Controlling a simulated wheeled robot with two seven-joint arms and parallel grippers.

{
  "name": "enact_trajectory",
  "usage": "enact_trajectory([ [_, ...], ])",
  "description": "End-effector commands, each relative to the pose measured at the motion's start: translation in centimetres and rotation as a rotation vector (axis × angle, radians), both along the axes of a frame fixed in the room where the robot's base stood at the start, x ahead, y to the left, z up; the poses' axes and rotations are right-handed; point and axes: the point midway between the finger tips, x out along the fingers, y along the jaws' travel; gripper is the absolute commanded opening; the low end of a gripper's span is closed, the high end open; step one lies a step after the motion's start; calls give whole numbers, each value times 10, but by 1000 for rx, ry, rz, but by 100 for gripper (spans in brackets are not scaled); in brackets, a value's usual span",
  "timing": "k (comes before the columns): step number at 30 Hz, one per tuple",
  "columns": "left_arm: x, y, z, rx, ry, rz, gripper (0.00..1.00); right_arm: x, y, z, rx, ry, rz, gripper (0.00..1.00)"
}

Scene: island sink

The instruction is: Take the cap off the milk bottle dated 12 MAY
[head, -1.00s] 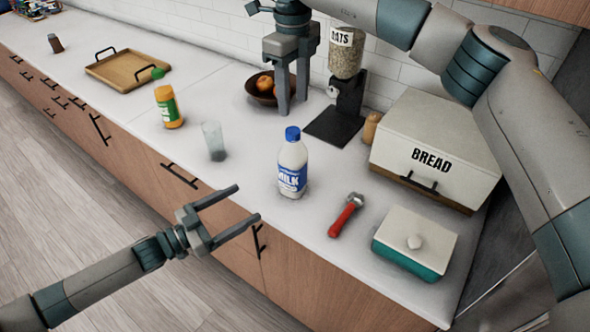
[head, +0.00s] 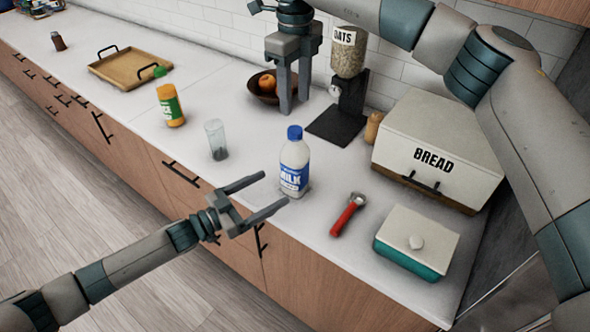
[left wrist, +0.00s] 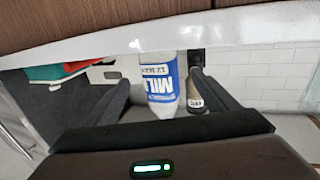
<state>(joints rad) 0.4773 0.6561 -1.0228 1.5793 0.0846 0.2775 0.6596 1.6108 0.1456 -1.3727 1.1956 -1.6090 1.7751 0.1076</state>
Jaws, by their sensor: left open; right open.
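The milk bottle (head: 293,165) stands upright on the white counter, with a blue cap (head: 294,132) on it and a blue and white label.
A glass (head: 216,140) and an orange-yellow bottle (head: 170,104) stand left of the milk. A red-handled tool (head: 346,216), a teal lidded dish (head: 415,243) and the bread box (head: 437,150) are to the right. The oats dispenser (head: 347,75) and fruit bowl (head: 262,88) are behind.

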Motion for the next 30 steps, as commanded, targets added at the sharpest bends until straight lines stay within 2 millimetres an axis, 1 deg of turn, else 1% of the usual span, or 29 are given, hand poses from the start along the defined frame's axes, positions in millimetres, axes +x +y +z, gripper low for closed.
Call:
enact_trajectory([
  [1, 6, -8, 1, -2, -2, -1, 80, 0, 0, 0, 0, 0, 0, 43],
  [9, 31, -44, 1, -1, -2, -1, 80, 0, 0, 0, 0, 0, 0, 43],
  [15, 47, -65, 1, 0, -2, 0, 80, 0, 0, 0, 0, 0, 0, 43],
  [21, 55, -76, 1, 1, -1, 0, 80, 0, 0, 0, 0, 0, 0, 43],
  [30, 56, -78, 0, 1, -1, 0, 80, 0, 0, 0, 0, 0, 0, 43],
])
